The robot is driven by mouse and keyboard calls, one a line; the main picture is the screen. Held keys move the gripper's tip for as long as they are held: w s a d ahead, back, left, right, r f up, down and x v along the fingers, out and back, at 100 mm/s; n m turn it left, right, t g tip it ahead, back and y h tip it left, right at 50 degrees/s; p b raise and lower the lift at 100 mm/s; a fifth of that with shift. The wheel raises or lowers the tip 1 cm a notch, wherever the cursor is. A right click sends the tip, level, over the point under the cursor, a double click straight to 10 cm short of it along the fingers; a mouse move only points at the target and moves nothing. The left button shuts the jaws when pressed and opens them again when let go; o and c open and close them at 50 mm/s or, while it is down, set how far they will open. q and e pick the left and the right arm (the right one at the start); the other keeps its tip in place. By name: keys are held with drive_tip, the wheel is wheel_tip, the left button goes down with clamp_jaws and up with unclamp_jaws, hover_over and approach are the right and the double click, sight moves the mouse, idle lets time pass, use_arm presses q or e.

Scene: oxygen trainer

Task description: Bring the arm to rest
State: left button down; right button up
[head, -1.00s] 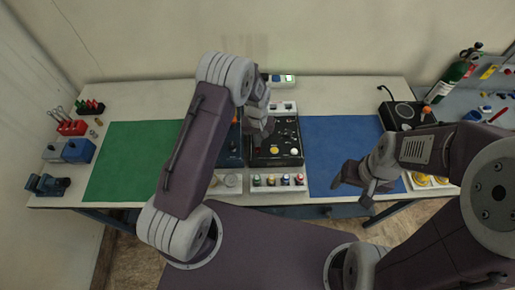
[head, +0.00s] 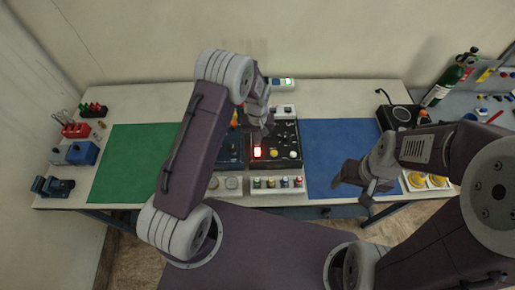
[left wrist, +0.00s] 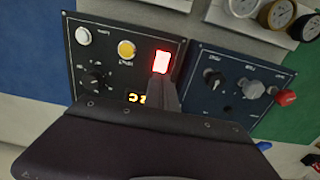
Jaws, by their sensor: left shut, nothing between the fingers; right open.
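My left gripper (head: 262,134) hangs over the black control panel (head: 290,133), its jaws shut and empty. In the left wrist view its fingertips (left wrist: 163,78) are at the lower edge of a red lit switch (left wrist: 162,62); I cannot tell whether they touch it. The switch also glows in the head view (head: 257,152). My right gripper (head: 352,186) is open and empty above the blue mat (head: 336,140).
A second dark panel (left wrist: 240,88) with knobs and a red part adjoins the first. The green mat (head: 130,160) is clear.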

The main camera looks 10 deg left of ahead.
use_arm(q)
wheel_tip(320, 180, up, 3)
drive_tip(key=shift+f+p, duration=0.15)
drive_tip(key=shift+p, duration=0.6)
wheel_tip(320, 180, up, 4)
drive_tip(key=a+t+b, duration=0.2)
drive_tip(key=a+b, duration=0.1)
drive_tip(key=b, duration=0.5)
drive_tip(key=s+a+f+m+b, duration=0.1)
drive_tip(key=s+f+m+b, duration=0.1)
drive_tip(key=s, duration=1.5)
drive_tip(key=shift+s+a+m+g+b, duration=0.2)
drive_tip(key=shift+s+m+g+b, duration=0.25)
drive_tip(key=shift+b, duration=0.3)
drive_tip(key=shift+s+r, duration=0.1)
drive_tip(key=shift+s, duration=0.05)
